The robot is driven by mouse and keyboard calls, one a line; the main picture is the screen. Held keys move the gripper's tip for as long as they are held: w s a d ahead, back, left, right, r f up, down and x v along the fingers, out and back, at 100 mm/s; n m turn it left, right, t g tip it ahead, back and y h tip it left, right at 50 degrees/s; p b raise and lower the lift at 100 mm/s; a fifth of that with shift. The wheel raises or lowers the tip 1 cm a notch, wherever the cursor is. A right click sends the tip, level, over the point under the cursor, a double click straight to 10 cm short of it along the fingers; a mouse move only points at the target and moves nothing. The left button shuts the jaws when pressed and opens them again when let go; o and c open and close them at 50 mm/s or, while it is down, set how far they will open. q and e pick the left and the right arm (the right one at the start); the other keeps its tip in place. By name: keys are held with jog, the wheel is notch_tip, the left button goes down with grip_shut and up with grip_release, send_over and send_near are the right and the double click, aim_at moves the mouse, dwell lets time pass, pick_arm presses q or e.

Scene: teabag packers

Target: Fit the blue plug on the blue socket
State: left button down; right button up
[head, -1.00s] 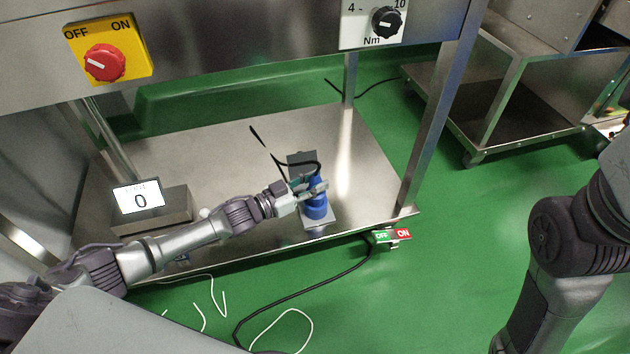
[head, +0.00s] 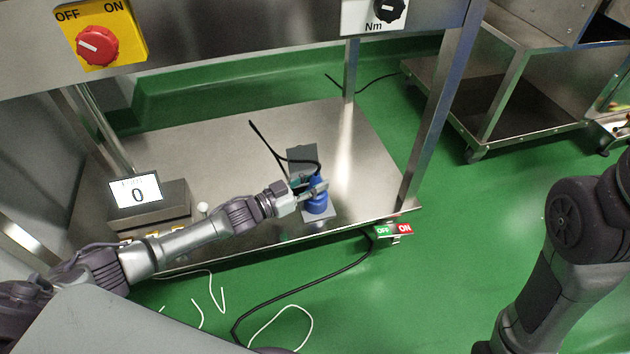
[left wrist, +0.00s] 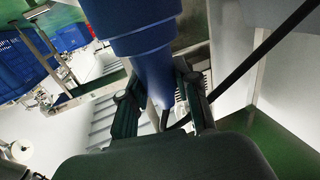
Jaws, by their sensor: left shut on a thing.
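My left gripper (head: 308,190) is shut on the blue plug (head: 317,184) over the low steel shelf. In the left wrist view the plug (left wrist: 150,75) stands between the two fingers of the left gripper (left wrist: 163,105), with a black cable leaving it. The blue socket (head: 316,205) is directly below the plug on a grey metal plate. Plug and socket look lined up and close together; I cannot tell whether they touch or how deep the plug sits. My right arm shows at the right edge of the head view, but its gripper is out of view.
A display box reading 0 (head: 150,208) stands on the steel shelf (head: 220,150) at left. A green and red OFF/ON switch (head: 394,230) is at the front edge. A steel post (head: 435,120) rises at right. Loose cables lie on the green floor.

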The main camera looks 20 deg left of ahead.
pick_arm(q)
jog(key=c, duration=0.8)
grip_release()
jog(key=shift+o, duration=0.2)
jog(key=shift+s+a, duration=0.25)
jog(key=v, duration=1.1)
jog(key=shift+s, duration=0.15)
